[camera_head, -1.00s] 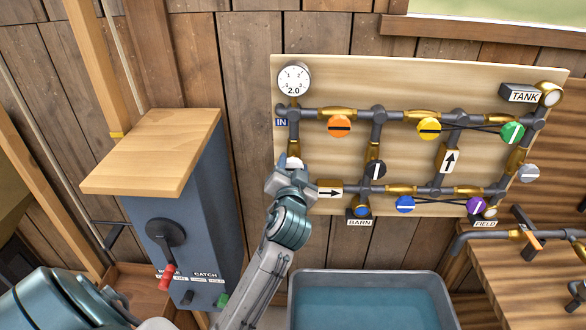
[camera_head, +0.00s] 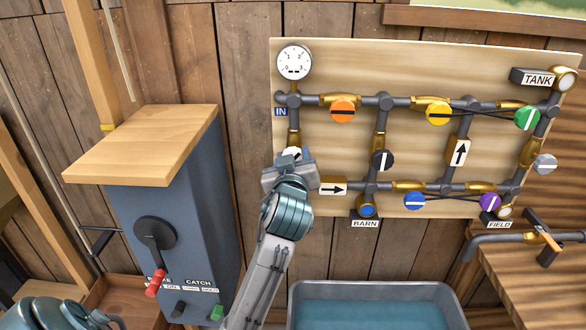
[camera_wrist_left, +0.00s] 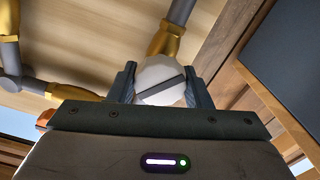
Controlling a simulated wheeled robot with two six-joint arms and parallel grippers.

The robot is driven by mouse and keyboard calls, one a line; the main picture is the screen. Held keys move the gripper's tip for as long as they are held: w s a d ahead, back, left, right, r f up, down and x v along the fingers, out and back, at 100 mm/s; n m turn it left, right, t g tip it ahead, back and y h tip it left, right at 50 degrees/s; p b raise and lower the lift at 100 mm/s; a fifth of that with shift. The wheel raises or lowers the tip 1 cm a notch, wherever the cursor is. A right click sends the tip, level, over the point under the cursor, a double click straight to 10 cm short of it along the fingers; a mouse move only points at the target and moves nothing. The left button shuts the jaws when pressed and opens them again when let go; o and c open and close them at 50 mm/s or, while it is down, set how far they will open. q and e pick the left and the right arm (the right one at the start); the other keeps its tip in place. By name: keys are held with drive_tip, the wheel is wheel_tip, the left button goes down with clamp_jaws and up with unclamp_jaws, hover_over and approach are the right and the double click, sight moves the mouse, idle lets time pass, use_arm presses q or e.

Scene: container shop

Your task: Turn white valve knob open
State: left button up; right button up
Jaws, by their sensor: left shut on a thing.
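The white valve knob (camera_head: 292,151) sits on the brass valve of the upright pipe under the IN label (camera_head: 281,112), at the left of the wooden board. In the head view my left gripper (camera_head: 289,160) covers most of it. In the left wrist view the white knob (camera_wrist_left: 160,81) shows between the two fingers of my left gripper (camera_wrist_left: 162,84), which is shut on its sides. The dark bar on the knob's face is slanted and lies roughly across the pipe. My right gripper is not in view.
The board (camera_head: 340,62) carries a round gauge (camera_head: 294,62) and orange (camera_head: 342,111), yellow (camera_head: 438,114) and black (camera_head: 382,160) knobs close by. A blue-grey cabinet (camera_head: 170,205) with a red-handled lever stands left. A water trough (camera_head: 375,290) is below.

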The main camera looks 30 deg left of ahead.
use_arm(q)
drive_tip(key=n+b, duration=0.1)
drive_tip(key=n, duration=0.1)
drive_tip(key=n+b, duration=0.2)
drive_tip(key=shift+f+n, duration=0.2)
drive_tip(key=shift+n, duration=0.1)
drive_tip(key=shift+r+n+b, duration=0.1)
drive_tip(key=shift+n+b, duration=1.15)
drive_tip(key=shift+n, duration=0.35)
drive_tip(key=o, duration=1)
